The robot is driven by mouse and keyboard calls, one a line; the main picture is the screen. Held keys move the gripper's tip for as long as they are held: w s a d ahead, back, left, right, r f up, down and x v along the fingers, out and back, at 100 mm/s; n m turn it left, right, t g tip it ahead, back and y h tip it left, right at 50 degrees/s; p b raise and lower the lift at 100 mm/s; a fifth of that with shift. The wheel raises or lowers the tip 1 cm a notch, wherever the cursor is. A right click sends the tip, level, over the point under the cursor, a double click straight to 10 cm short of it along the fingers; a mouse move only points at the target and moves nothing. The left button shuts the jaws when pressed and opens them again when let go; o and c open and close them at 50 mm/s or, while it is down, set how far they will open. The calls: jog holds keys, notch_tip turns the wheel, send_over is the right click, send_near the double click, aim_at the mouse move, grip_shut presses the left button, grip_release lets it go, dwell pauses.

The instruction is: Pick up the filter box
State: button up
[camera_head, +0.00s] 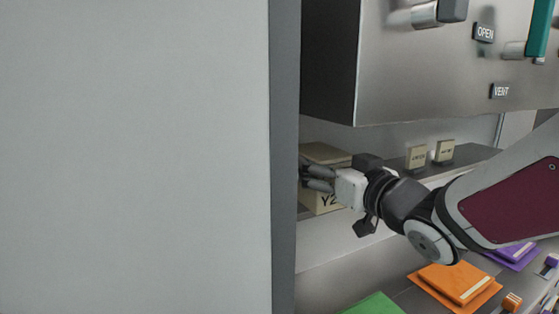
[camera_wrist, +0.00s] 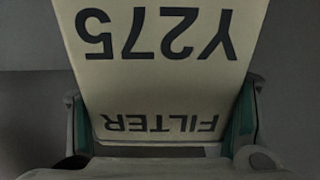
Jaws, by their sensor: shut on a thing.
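The filter box (camera_wrist: 160,85) is tan, with "FILTER" and "Y275" in dark letters that appear upside down in the wrist view. In the head view the box (camera_head: 325,153) is at the left end of the shelf, partly hidden by my gripper and the grey panel edge. My gripper (camera_head: 312,178) is shut on the box. In the wrist view its two fingers (camera_wrist: 160,118) press on the box's left and right sides. Whether the box rests on the shelf or is lifted cannot be told.
A large grey panel (camera_head: 135,160) fills the left side. A metal cabinet (camera_head: 420,75) with handles hangs above the shelf (camera_head: 400,180). Two small tan tags (camera_head: 416,157) stand on the shelf to the right. Below lie orange (camera_head: 455,285), purple (camera_head: 515,254) and green (camera_head: 375,304) items.

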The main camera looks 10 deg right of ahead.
jog(key=shift+s+a+r, duration=0.1)
jog(key=shift+s, duration=0.45)
jog(key=shift+a+r+p, duration=0.1)
jog(key=shift+r+p, duration=0.05)
jog(key=shift+p, duration=0.55)
jog(key=shift+s+a+r+p, duration=0.1)
jog(key=shift+r+p, duration=0.1)
jog(key=shift+p, duration=0.9)
jog(key=shift+s+a+r+p, duration=0.1)
jog(key=shift+s+p, duration=0.1)
jog(key=shift+p, duration=0.75)
jog(key=s+p, duration=0.1)
jog(key=p, duration=0.1)
jog(key=shift+p, duration=0.3)
jog(key=shift+s+f+p, duration=0.25)
jog(key=shift+s+p, duration=0.15)
jog(key=shift+p, duration=0.55)
jog(key=shift+f, duration=0.1)
